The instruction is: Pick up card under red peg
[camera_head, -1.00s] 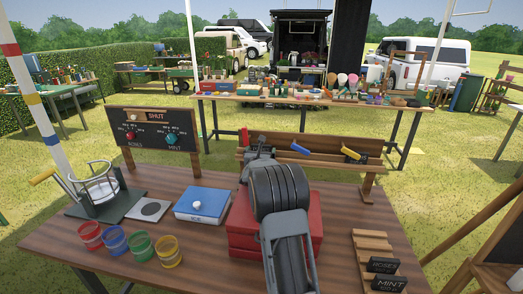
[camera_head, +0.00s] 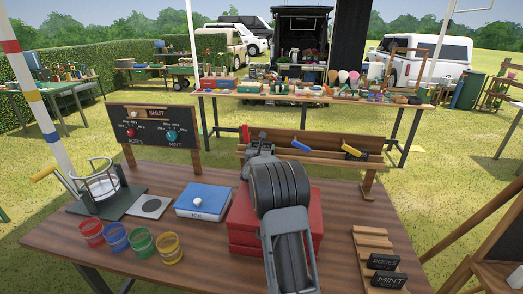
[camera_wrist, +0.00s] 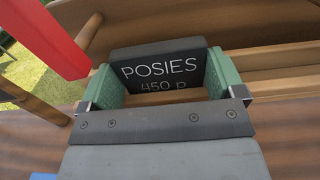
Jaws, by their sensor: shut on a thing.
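A dark card (camera_wrist: 158,60) reading "POSIES 450 p" stands upright in the wrist view. My gripper (camera_wrist: 164,78) is shut on it, with a green finger pad at each side edge. The red peg (camera_head: 245,135) is at the left end of the wooden rack (camera_head: 315,158) in the head view. It also shows large at the upper left of the wrist view (camera_wrist: 48,38), left of the card. In the head view my arm hides the card and the fingertips. I cannot tell whether the card still touches the rack.
A blue peg (camera_head: 301,146) and a yellow peg (camera_head: 354,153) are farther right on the rack. On the table are a red box (camera_head: 243,225), a blue scale (camera_head: 203,203), several coloured pots (camera_head: 115,238) and a wooden stand with ROSES and MINT cards (camera_head: 384,262).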

